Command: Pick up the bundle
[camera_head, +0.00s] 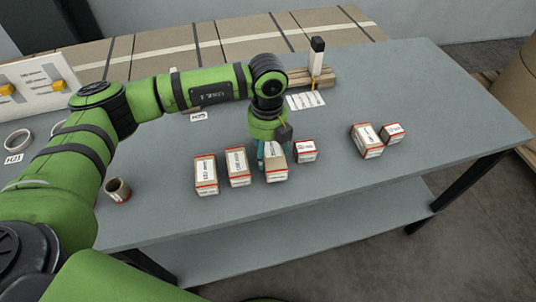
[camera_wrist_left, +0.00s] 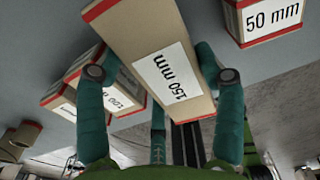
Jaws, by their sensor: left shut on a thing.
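Several brown kraft bundles with red edges and white labels stand on the grey table (camera_head: 160,215). My left gripper (camera_head: 273,152) reaches down from above onto one bundle (camera_head: 277,172) near the front edge. In the left wrist view this bundle (camera_wrist_left: 145,30) reads "150 mm" and sits between the two green fingers of the left gripper (camera_wrist_left: 163,90), which is shut on it. I cannot tell whether it is clear of the table. The gripper hides part of its top in the head view. My right gripper is not in view.
A bundle (camera_head: 237,168) stands close on the left and a smaller one (camera_head: 305,151) on the right, marked "50 mm" (camera_wrist_left: 268,20) in the wrist view. Two more (camera_head: 367,141) (camera_head: 392,133) stand farther right. A brown core (camera_head: 118,190) stands left. The table's right end is clear.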

